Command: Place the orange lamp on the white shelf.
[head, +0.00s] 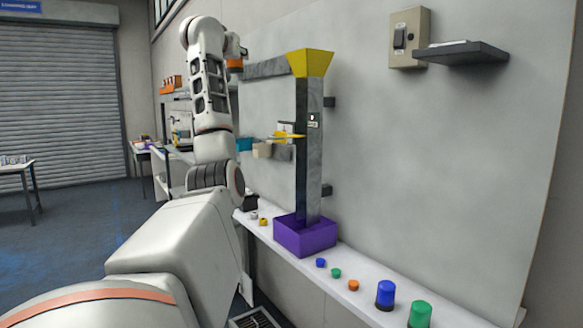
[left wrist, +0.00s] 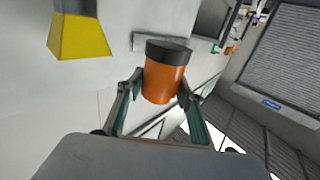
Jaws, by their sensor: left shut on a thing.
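The orange lamp, a cylinder with a dark end, is held between the two fingers of my left gripper (left wrist: 160,92) in the left wrist view (left wrist: 162,84). In the head view the orange lamp (head: 235,64) is small and partly hidden by my left gripper, high up by the wall, left of the yellow funnel (head: 311,63). A long white shelf (head: 375,274) runs along the foot of the wall, well below the lamp. My right gripper is out of view.
A purple bin (head: 304,236) stands on the white shelf under a grey column (head: 308,150). Blue (head: 385,294) and green (head: 420,314) lamps and several small caps stand to its right. A dark wall ledge (head: 462,53) is at upper right. The yellow funnel (left wrist: 80,38) is near the held lamp.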

